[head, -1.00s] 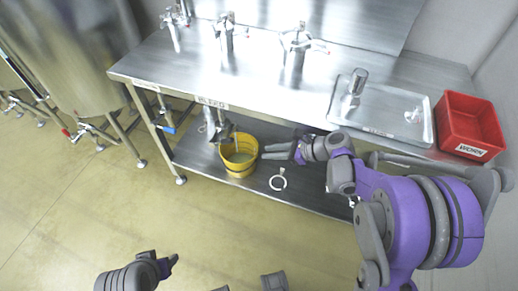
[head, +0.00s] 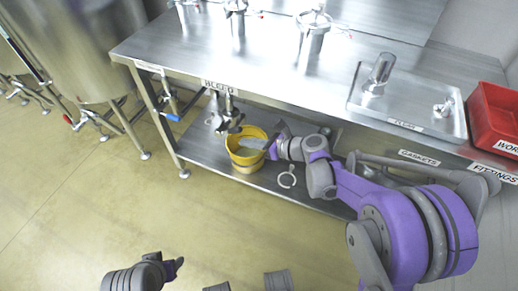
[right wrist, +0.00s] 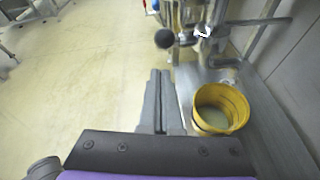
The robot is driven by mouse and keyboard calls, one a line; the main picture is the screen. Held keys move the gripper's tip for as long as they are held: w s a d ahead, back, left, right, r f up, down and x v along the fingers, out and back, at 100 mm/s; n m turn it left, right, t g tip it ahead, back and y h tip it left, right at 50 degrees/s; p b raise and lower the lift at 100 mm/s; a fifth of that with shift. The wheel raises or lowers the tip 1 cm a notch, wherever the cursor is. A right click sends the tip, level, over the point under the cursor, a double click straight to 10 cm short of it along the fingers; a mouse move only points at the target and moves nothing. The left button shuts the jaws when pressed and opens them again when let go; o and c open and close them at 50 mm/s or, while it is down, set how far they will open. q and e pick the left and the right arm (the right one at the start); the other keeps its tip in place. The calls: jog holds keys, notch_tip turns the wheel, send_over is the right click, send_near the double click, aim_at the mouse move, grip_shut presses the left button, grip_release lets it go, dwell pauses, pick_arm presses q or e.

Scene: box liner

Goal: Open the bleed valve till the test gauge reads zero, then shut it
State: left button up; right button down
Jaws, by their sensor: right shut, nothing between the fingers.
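The bleed valve (head: 226,118) hangs under the front edge of the steel table, below a label partly readable as BLEED. In the right wrist view it shows as metal pipework (right wrist: 205,45) with a dark round knob (right wrist: 164,39) at its left. A yellow bucket (head: 236,157) with some liquid stands on the lower shelf below it. My right gripper (head: 256,144) is shut and empty, at the bucket's right rim in the picture; its fingers (right wrist: 158,100) point towards the valve, apart from it. My left gripper (head: 178,264) is low at the left; its jaw state is unclear. I cannot make out the gauge's dial.
A pale ring-shaped part (head: 287,180) lies on the lower shelf (head: 210,165). Several valve posts (head: 312,35) stand on the table. A tray (head: 400,112) and red bin (head: 493,115) are at right. A steel tank (head: 75,50) stands left.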

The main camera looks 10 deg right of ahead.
jog(key=shift+w+a+r, duration=0.3)
jog(key=shift+w+r, duration=0.15)
jog(key=shift+r, duration=0.3)
jog(key=shift+a+r+p, duration=0.1)
jog(key=shift+r+p, duration=0.25)
jog(key=shift+p, duration=0.15)
jog(key=shift+r+g+h, duration=0.15)
jog(key=shift+g+h, duration=0.15)
jog(key=shift+h, duration=0.1)
